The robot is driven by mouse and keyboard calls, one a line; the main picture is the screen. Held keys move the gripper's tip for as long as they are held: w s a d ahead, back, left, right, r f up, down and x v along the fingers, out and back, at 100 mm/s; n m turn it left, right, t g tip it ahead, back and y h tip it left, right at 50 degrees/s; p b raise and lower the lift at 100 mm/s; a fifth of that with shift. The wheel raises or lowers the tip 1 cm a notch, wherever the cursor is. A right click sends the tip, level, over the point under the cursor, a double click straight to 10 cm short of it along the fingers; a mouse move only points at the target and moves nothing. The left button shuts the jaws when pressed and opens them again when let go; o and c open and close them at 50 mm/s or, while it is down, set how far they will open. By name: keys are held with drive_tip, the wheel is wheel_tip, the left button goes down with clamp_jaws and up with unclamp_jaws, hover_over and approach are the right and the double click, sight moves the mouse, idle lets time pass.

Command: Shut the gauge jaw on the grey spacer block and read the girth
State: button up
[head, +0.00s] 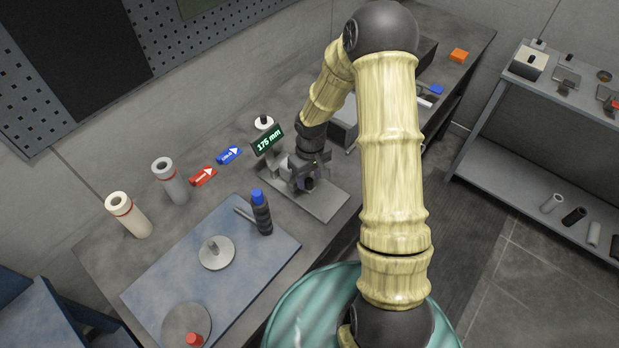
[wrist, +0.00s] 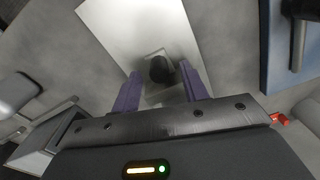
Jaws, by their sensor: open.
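The gauge's grey base plate (head: 325,207) lies on the bench under my gripper, and its bare pale surface fills the upper middle of the wrist view (wrist: 125,30). Its dark display (head: 268,140) shows green digits that read 175 mm. My gripper (head: 311,172) points down over the gauge. In the wrist view its two purple fingers (wrist: 159,70) are apart, on either side of a dark round knob (wrist: 161,69). The knob stands on a small grey squarish part. I cannot tell whether the fingers touch the knob. I cannot make out the grey spacer block or the jaw faces for certain.
A blue-grey mat (head: 165,267) holds a round disc (head: 216,254) and a dark blue-topped tool (head: 261,212). Red (head: 203,176) and blue (head: 229,155) arrow tags and two upright cylinders (head: 170,180) stand left of the gauge. A shelf rack (head: 535,150) is at right.

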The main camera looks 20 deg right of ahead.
drive_tip(key=shift+f, duration=0.7)
clamp_jaws()
drive_tip(key=shift+s+d, duration=0.85)
drive_tip(key=shift+s, duration=0.25)
unclamp_jaws()
drive_tip(key=shift+s+d, duration=0.1)
drive_tip(key=shift+r, duration=0.15)
